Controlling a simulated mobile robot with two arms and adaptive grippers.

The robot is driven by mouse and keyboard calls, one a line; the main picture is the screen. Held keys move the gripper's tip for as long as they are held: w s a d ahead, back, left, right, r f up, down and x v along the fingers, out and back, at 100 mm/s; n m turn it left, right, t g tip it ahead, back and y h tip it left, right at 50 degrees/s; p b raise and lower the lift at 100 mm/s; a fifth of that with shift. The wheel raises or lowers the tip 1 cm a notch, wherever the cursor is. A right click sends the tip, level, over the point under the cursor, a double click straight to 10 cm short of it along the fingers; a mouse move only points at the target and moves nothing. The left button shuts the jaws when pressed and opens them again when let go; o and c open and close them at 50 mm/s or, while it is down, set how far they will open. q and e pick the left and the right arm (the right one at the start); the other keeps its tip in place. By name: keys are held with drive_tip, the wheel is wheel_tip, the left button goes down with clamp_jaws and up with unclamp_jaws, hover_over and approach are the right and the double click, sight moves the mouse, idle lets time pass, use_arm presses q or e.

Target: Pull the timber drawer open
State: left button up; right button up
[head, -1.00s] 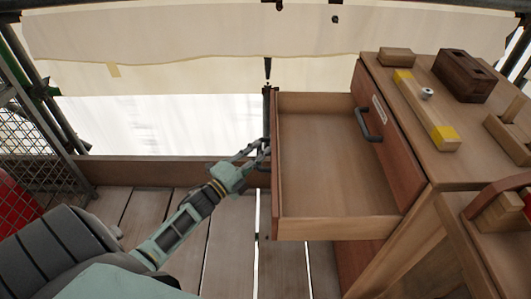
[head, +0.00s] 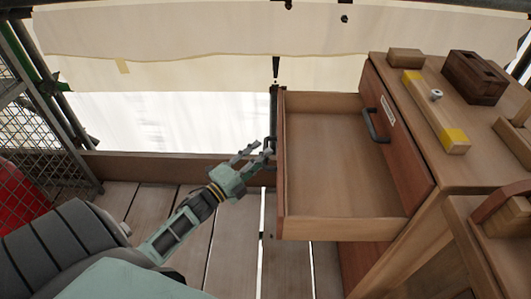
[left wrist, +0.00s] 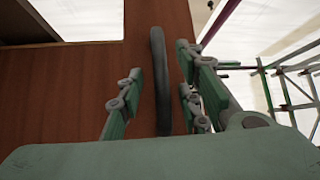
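The timber drawer (head: 345,228) stands pulled well out of the wooden cabinet (head: 470,170), and its inside is empty. Its reddish front panel faces left in the head view and fills much of the left wrist view (left wrist: 70,85). A dark bar handle (left wrist: 161,80) runs upright on that panel. My left gripper (head: 262,152) is at the drawer front with its fingers spread. In the left wrist view the handle lies between the two fingers (left wrist: 160,100), with gaps on both sides. My right gripper is not in view.
A second drawer front with a dark handle (head: 376,125) is on the cabinet. A yellow-ended wooden bar (head: 435,110), a dark block (head: 474,78) and a small block (head: 406,58) lie on top. A mesh guard (head: 40,135) stands at the left. Plank floor lies below.

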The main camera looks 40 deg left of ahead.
use_arm(q)
drive_tip(key=v, duration=0.9)
drive_tip(key=shift+s, duration=0.25)
